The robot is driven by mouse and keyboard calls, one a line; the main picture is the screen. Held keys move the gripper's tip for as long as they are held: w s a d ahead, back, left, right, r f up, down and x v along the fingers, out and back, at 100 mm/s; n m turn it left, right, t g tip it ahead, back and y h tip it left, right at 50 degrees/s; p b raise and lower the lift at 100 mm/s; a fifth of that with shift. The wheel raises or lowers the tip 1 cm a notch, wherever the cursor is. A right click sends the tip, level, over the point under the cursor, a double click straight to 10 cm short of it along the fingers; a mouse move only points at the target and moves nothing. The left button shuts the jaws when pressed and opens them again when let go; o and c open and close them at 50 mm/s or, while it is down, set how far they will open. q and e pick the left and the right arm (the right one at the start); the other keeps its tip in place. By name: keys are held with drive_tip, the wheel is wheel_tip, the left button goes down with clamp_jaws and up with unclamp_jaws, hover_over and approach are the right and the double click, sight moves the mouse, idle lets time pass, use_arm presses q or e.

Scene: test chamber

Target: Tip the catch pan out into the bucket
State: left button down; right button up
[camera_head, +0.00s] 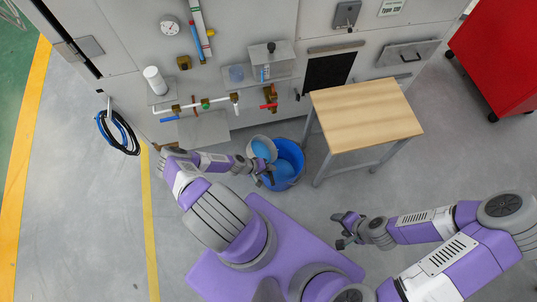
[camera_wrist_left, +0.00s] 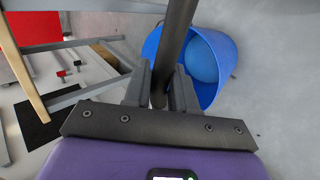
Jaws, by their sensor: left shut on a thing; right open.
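The catch pan (camera_head: 252,143) is a pale round vessel with blue liquid inside, at the upper left of the bucket's rim in the head view. The blue bucket (camera_head: 297,158) stands on the floor and also holds blue liquid; the wrist view shows its blue wall (camera_wrist_left: 151,47) too. My left gripper (camera_head: 264,172) is over the bucket's left side, just below the pan. In the left wrist view its fingers (camera_wrist_left: 160,90) are shut on a dark bar, seemingly the pan's handle. I cannot tell how far the pan is tilted. My right gripper (camera_head: 346,230) is open and empty, away from both.
A wooden-topped table (camera_head: 366,113) stands right of the bucket. The wall panel with pipes and valves (camera_head: 205,104) is behind the pan. A coiled hose (camera_head: 118,132) hangs at left, and a red cabinet (camera_head: 500,60) stands far right. Floor near my right gripper is clear.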

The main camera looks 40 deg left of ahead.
use_arm(q)
drive_tip(key=shift+w+d+r+g+y+p, duration=0.55)
drive_tip(key=shift+w+r+g+y+p, duration=0.3)
drive_tip(key=shift+p, duration=1.95)
drive_tip(key=shift+d+g+y+p, duration=0.25)
drive_tip(key=shift+g+p, duration=0.2)
drive_tip(key=shift+p, duration=0.25)
drive_tip(key=shift+w+d+r+g+y+p, duration=0.4)
drive_tip(key=shift+w+g+y+p, duration=0.2)
drive_tip(key=shift+p, duration=0.2)
idle(0.4)
drive_tip(key=shift+w+d+r+g+y, duration=0.2)
drive_tip(key=shift+w+d+g+y, duration=0.15)
drive_tip(key=shift+g+y, duration=0.25)
drive_tip(key=shift+b, duration=0.35)
drive_tip(key=shift+w+d+r+g, duration=0.1)
drive_tip(key=shift+w+g, duration=0.1)
drive_tip(key=shift+g, duration=0.1)
